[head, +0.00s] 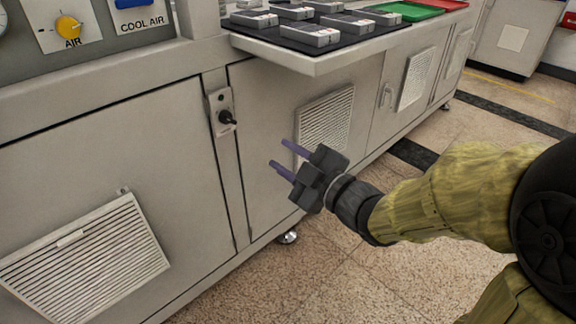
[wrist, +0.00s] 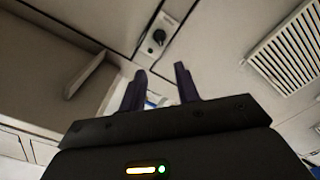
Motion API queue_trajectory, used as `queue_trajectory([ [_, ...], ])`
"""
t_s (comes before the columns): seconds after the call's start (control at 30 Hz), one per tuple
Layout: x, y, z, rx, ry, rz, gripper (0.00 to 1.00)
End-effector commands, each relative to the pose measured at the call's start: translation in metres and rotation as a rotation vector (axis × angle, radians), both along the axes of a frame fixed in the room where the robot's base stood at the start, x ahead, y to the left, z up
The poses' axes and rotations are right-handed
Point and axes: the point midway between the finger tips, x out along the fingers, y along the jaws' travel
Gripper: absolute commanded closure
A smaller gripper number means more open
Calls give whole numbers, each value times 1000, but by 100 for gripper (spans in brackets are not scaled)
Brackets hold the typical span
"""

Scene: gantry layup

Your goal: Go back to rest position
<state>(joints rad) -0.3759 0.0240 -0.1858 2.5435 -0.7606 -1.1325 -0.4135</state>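My gripper (head: 283,156) is held in front of the grey cabinet (head: 110,130), below the level of the projecting shelf. Its two purple fingers are apart, with nothing between them in the head view. In the wrist view, the fingers (wrist: 158,78) also stand apart and hold nothing. The sleeved arm reaches in from the right side of the head view.
A shelf (head: 318,66) juts from the cabinet above my gripper, carrying a dark mat with several grey boxes (head: 310,34). Green (head: 404,10) and red trays lie farther back. A black switch (head: 227,117) and vents (head: 325,122) are on the cabinet front.

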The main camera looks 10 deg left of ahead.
Motion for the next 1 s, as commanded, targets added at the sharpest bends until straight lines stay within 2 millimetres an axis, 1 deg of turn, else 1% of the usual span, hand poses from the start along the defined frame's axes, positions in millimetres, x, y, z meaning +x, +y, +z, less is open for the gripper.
queue_trajectory([
  [0.43,0,-1,1,0,3,-4,68],
  [0.57,8,-10,0,-13,49,-54,68],
  [0.67,20,-28,-3,-32,140,-151,68],
  [0.77,33,-57,-11,-50,278,-294,68],
  [0.8,36,-70,-15,-55,342,-355,68],
  [0.87,38,-89,-23,-60,439,-445,68],
  [0.9,37,-102,-27,-58,504,-507,68],
  [1.0,30,-132,-38,-51,672,-652,68],
])
